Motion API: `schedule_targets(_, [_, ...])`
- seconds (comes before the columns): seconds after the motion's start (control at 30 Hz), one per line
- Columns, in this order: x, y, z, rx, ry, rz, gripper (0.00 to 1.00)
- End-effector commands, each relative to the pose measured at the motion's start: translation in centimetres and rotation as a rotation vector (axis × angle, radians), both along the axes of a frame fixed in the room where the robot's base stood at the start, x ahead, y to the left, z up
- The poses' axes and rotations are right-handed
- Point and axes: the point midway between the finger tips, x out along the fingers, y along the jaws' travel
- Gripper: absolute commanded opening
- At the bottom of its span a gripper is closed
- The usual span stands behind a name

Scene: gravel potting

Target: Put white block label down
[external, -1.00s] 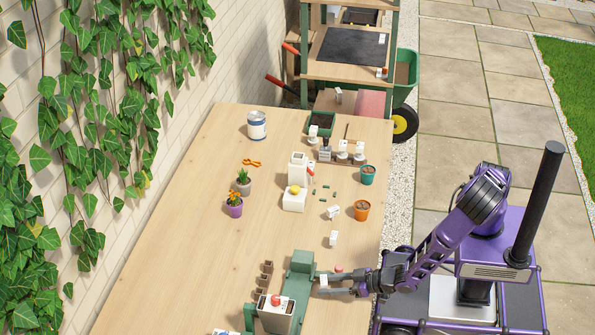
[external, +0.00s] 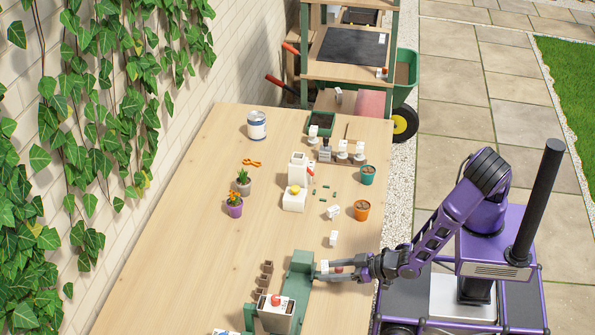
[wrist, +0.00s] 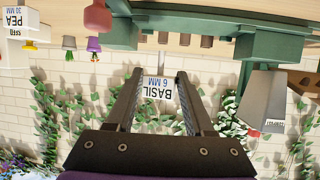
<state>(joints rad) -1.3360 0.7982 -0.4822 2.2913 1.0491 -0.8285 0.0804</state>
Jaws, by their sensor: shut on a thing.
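A white block label (wrist: 158,92) reading "BASIL 6 MM" sits between the two dark fingers of my gripper (wrist: 157,76) in the wrist view, which looks upside down. In the external view my gripper (external: 326,272) is beside the green stand at the table's right side, with the small white block (external: 325,266) at its fingertips. My gripper is shut on the block. Whether the block touches the table is hard to tell.
The green stand (external: 299,268) and a grey hopper with a red top (external: 276,312) are just left of my gripper. An orange pot (external: 361,210) stands near the right edge. The table's left middle is clear.

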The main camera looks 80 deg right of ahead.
Motion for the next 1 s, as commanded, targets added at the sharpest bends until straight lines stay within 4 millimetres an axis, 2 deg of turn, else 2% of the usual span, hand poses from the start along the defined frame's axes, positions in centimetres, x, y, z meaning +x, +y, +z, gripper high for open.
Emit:
schedule_targets(0.03, [0.0,0.0,1.0,0.005,-0.001,-0.001,0.01])
schedule_targets(0.2, [0.0,0.0,2.7,0.002,0.0,-0.001,0.01])
schedule_targets(0.43, [0.0,-0.1,3.4,0.0,0.001,-0.001,0.01])
schedule_targets(0.57, [0.8,-0.9,3.5,-0.001,0.0,-0.004,0.01])
schedule_targets(0.77, [4.0,-4.5,3.6,0.001,-0.002,-0.004,0.01])
schedule_targets(1.0, [8.0,-10.5,3.6,0.003,-0.005,0.008,0.01])
